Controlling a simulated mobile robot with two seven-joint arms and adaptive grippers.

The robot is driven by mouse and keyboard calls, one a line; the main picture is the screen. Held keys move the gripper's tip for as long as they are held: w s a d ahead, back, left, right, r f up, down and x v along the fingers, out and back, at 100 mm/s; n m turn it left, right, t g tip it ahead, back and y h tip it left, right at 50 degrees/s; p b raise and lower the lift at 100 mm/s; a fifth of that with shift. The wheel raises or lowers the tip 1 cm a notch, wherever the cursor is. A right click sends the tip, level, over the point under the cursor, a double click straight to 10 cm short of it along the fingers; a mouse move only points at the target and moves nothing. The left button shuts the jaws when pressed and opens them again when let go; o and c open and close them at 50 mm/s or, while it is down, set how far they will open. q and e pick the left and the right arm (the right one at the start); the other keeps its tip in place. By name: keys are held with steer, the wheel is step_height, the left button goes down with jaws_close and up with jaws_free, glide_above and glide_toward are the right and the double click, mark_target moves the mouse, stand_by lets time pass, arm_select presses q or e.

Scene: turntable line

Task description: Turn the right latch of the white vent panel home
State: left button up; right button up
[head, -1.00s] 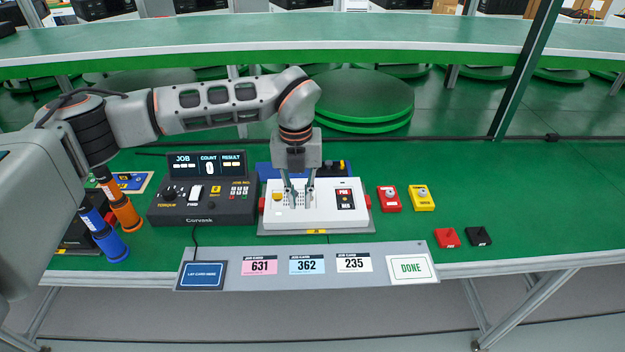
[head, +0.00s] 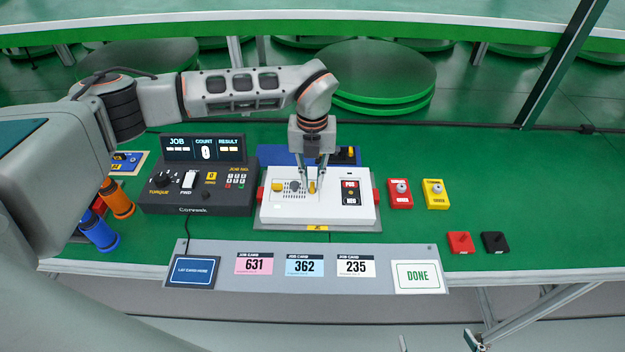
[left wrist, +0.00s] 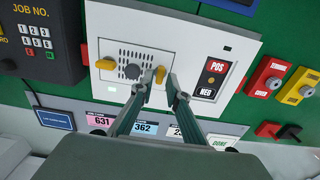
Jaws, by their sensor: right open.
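The white vent panel (left wrist: 118,48) with its round grille is on the white device's top (head: 341,215); it also shows in the head view (head: 294,197). The yellow right latch (left wrist: 160,74) stands roughly upright in the left wrist picture, at the panel's right edge. The yellow left latch (left wrist: 105,64) lies more sideways. My left gripper (left wrist: 159,78) is open, with one fingertip on each side of the right latch; I cannot tell whether they touch it. It points down in the head view (head: 312,187). My right gripper (head: 437,342) only just shows at the bottom edge, open.
A black job console (head: 198,197) stands close left of the device. Red (head: 400,194) and yellow (head: 435,194) blocks stand to its right. A grey strip with job cards (head: 210,254) lies in front. The green table at far right is clear.

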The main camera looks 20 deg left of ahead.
arm_select(q)
steer(key=shift+f, duration=0.7)
arm_select(e)
steer(key=shift+w+r, duration=0.35)
arm_select(q)
jaws_close()
arm_select(e)
steer(key=shift+r, duration=0.1)
